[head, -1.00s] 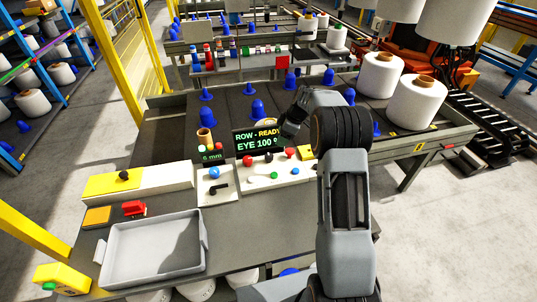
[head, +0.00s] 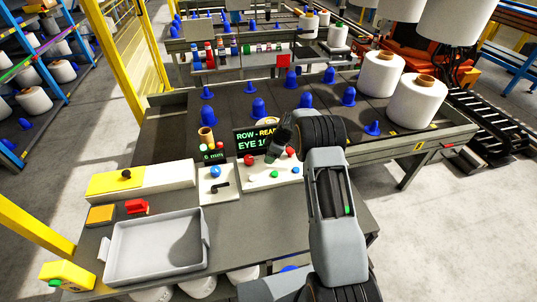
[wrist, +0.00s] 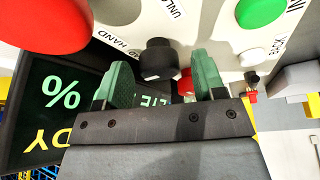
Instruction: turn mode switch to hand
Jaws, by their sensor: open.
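The mode switch is a black knob (wrist: 158,60) on the pale control panel (head: 284,180), with a small light mark on its lower edge. The word HAND is printed to its left in the wrist view, and a partly cut-off word starting UNL stands above it. My gripper (wrist: 160,76) is open. Its two green fingers stand on either side of the knob, with a visible gap on each side. In the head view my gripper (head: 275,153) is over the panel's back edge and hides the knob. Whether the fingertips reach down around the knob is hard to tell.
A red button (wrist: 40,22) and a green button (wrist: 262,12) flank the knob, with a white button (wrist: 254,56) at right. A dark display (head: 246,143) stands behind the panel. A grey tray (head: 112,270) and a smaller switch box (head: 212,193) are to the left.

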